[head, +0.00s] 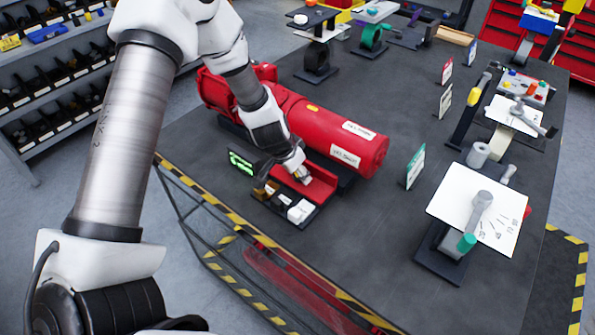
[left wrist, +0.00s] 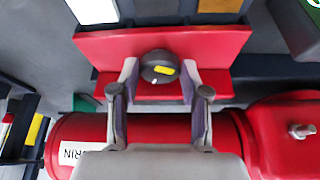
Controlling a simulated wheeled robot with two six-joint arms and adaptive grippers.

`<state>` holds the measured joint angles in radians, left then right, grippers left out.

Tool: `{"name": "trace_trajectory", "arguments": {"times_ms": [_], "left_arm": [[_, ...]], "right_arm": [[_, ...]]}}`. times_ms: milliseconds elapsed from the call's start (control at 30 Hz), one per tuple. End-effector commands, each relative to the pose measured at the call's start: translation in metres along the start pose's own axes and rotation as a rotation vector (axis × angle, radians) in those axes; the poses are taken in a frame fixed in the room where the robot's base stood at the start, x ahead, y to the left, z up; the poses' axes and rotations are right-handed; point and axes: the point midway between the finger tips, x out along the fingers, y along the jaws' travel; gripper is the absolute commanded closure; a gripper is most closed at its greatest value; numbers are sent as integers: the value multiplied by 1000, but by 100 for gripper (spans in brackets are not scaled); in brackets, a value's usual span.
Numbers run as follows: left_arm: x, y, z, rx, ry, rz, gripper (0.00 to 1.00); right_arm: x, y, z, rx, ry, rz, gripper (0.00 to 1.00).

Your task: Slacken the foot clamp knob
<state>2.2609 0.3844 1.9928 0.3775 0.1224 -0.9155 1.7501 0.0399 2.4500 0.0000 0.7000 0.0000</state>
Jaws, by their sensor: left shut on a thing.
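The foot clamp knob (left wrist: 158,66) is a dark round knob with a yellow mark, seen on the red foot bracket (left wrist: 222,46) in the left wrist view. My left gripper (left wrist: 159,78) has its fingers on either side of the knob and is shut on it. In the head view the left gripper (head: 301,176) reaches down to the red bracket (head: 322,188), in front of the red valve actuator (head: 372,157). The knob is mostly hidden there by the gripper. The actuator's red body (left wrist: 80,135) also shows below the bracket in the wrist view. My right gripper is not in view.
A small tray with white and brown blocks (head: 300,211) and a green-lit display (head: 241,162) sit close to the gripper. Small signs (head: 415,167) and tool stands (head: 481,198) occupy the table's right side. The dark tabletop (head: 370,240) is clear at front centre.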

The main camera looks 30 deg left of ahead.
Motion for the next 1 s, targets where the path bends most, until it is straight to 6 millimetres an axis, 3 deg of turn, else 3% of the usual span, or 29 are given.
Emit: {"name": "trace_trajectory", "arguments": {"times_ms": [167,433,733,767,800,833,1000], "left_arm": [[0,1,1,-36,-4,-17,89],[-3,4,-1,-329,-5,-139,89],[2,4,0,-369,-1,-153,89],[2,4,0,-369,-1,-153,51],[2,4,0,-369,-1,-153,37],[2,4,0,-369,-1,-153,29],[2,4,0,-368,-1,-153,29]], "right_arm": [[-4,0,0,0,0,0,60],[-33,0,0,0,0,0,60],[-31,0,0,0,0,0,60],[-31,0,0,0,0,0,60],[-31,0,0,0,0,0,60],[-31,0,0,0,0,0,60],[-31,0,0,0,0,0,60]]}}
